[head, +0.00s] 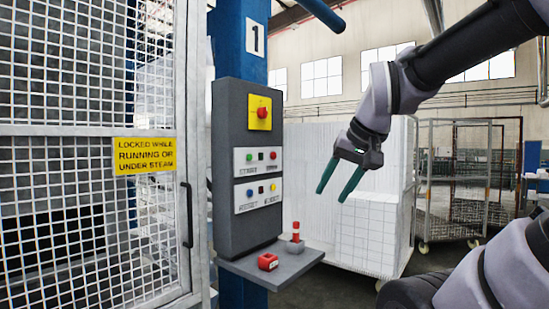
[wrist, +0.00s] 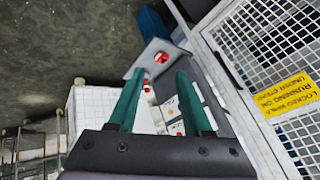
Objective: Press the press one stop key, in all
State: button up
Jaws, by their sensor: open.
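The press one control box (head: 230,140) is a dark grey upright box on a blue post marked 1. On its upper white plate, a red key (head: 272,155) sits at the right, above a small label too blurred to read surely. In the wrist view, the fingers (wrist: 160,75) straddle part of the box, seen at a slant; the red key cannot be told for sure there.
A red knob on a yellow square (head: 262,126) sits above the keys. A lower plate has blue (head: 250,193) and yellow (head: 272,187) keys. A grey shelf (head: 290,263) below holds a red block (head: 268,261) and a red-topped piece (head: 296,232). A mesh gate (head: 185,100) stands left.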

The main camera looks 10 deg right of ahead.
grip_shut()
dwell(1.5)
